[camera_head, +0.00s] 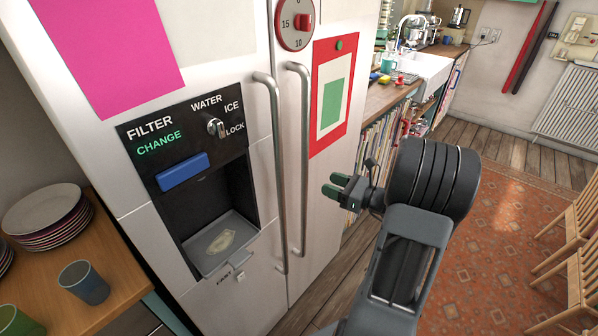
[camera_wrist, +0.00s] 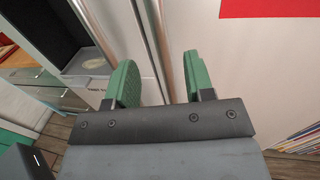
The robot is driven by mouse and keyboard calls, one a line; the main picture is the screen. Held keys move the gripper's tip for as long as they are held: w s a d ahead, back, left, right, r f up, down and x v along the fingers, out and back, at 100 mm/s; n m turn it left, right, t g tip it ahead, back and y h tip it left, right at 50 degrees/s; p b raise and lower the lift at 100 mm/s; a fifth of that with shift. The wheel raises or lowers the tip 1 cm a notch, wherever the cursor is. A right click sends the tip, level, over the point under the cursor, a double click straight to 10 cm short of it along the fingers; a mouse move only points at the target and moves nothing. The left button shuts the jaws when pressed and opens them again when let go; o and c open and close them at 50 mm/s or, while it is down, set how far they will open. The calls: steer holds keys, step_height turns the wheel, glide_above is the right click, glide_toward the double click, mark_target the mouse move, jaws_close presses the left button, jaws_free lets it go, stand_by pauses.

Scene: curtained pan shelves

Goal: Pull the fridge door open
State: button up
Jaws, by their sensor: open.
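The white fridge (camera_head: 229,305) has two doors, both shut, with a dispenser (camera_head: 190,190) in the left one. Two long metal handles stand side by side at the seam: the left handle (camera_head: 275,170) and the right handle (camera_head: 305,150). My gripper (camera_head: 338,188) is to the right of the right handle in the head view, in front of the right door. In the wrist view my gripper (camera_wrist: 160,82) has its green fingers apart. The right handle (camera_wrist: 161,45) shows between the fingers there, and the left handle (camera_wrist: 95,32) is outside them. I cannot tell how far off the handle is.
A wooden counter (camera_head: 55,290) with stacked plates (camera_head: 48,222) and cups (camera_head: 84,281) is at the left. A sink counter (camera_head: 385,98) stands beyond the fridge. Wooden chairs (camera_head: 575,235) are at the right edge, on a patterned rug (camera_head: 500,260).

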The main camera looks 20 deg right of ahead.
steer(key=p+x, duration=0.2)
steer(key=x, duration=0.9)
jaws_close()
stand_by(0.3)
